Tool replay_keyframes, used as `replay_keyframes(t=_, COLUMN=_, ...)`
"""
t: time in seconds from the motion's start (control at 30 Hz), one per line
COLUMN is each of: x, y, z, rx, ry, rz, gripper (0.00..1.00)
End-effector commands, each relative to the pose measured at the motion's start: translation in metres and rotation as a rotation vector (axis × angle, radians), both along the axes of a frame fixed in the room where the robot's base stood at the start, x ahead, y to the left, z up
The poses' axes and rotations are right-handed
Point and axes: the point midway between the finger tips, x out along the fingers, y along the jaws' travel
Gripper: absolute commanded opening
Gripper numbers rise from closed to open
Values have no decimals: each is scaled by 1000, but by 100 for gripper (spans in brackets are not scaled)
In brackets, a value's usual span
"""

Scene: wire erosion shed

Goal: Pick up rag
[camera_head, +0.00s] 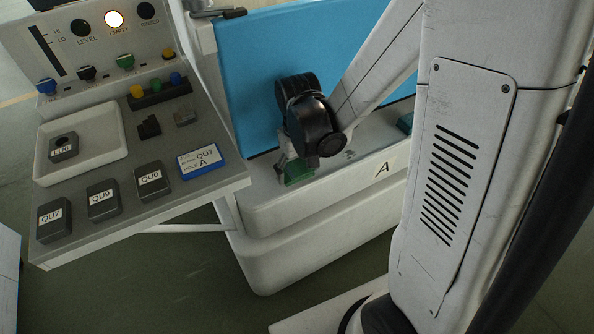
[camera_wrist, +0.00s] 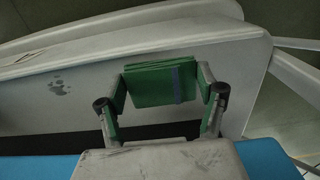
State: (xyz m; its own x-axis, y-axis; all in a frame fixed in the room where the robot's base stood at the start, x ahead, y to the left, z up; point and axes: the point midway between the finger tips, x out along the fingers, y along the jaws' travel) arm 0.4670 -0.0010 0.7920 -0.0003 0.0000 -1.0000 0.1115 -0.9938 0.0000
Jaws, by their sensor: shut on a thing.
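The rag is a folded green cloth (camera_wrist: 150,86) with a dark bluish stripe near its right side in the wrist view. It sits between the two fingers of my gripper (camera_wrist: 162,84), which are shut on it from both sides. In the head view the rag (camera_head: 296,171) shows as a small green patch on the pale ledge of the machine marked A, below my dark wrist. My gripper (camera_head: 289,165) is partly hidden there by the wrist. I cannot tell whether the rag touches the ledge.
A blue panel (camera_head: 290,40) stands behind the ledge (camera_head: 350,178). Small dark spots (camera_wrist: 60,88) mark the ledge. At left, a control bench holds a white tray (camera_head: 110,150), grey blocks QU7 (camera_head: 54,222), QU9 (camera_head: 104,201) and QU8 (camera_head: 152,182), and a blue-edged card (camera_head: 200,160).

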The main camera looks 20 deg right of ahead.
Motion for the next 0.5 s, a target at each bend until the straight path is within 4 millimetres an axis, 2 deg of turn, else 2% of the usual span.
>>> replay_keyframes(t=0.33, x=-1, y=0, z=55, rx=0, ry=0, rz=0, gripper=43)
replay_keyframes(t=0.5, x=-39, y=-4, z=51, rx=0, ry=0, rz=-1, gripper=43)
